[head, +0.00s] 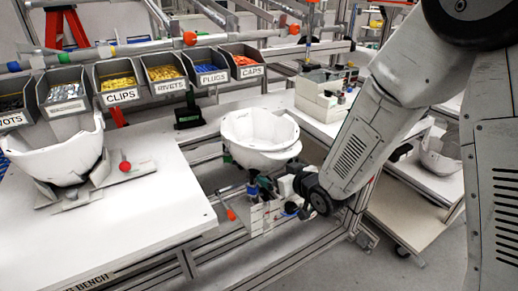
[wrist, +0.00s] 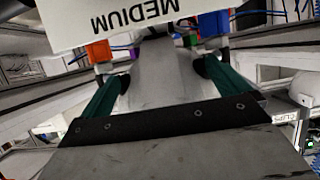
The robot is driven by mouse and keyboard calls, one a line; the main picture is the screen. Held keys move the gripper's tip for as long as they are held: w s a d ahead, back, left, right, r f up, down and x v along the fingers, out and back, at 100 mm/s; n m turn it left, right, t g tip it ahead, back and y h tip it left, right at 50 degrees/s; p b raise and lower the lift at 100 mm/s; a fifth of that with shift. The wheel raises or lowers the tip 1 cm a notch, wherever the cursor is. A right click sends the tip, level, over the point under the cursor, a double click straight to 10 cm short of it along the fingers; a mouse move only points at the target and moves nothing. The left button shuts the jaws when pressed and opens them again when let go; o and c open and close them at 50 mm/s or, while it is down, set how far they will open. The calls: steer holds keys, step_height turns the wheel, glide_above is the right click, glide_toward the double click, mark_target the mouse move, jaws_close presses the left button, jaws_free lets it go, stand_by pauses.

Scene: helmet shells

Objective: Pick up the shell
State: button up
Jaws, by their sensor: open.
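A white helmet shell (head: 262,137), open side up, is in the middle of the head view, beyond the front bench. In the head view my wrist is just below and right of this shell; the fingertips are hard to make out among the fixture parts there. A second white shell (head: 57,152) sits in a grey holder on the left bench. A third pale shell (head: 439,157) is at the right, partly behind my arm.
Labelled bins of small parts (head: 118,82) hang along a rail behind the left bench (head: 150,205). A white plate marked MEDIUM (wrist: 115,22) is close ahead in the wrist view. Metal frame rails run below my wrist. The front of the left bench is clear.

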mark_target(274, 171)
steer(key=x, duration=0.3)
steer(key=shift+d+f, duration=0.1)
steer(key=shift+f, duration=0.15)
steer(key=shift+w, duration=0.1)
steer(key=c, duration=1.7)
steer(key=shift+r, duration=0.1)
steer(key=shift+c, duration=1.1)
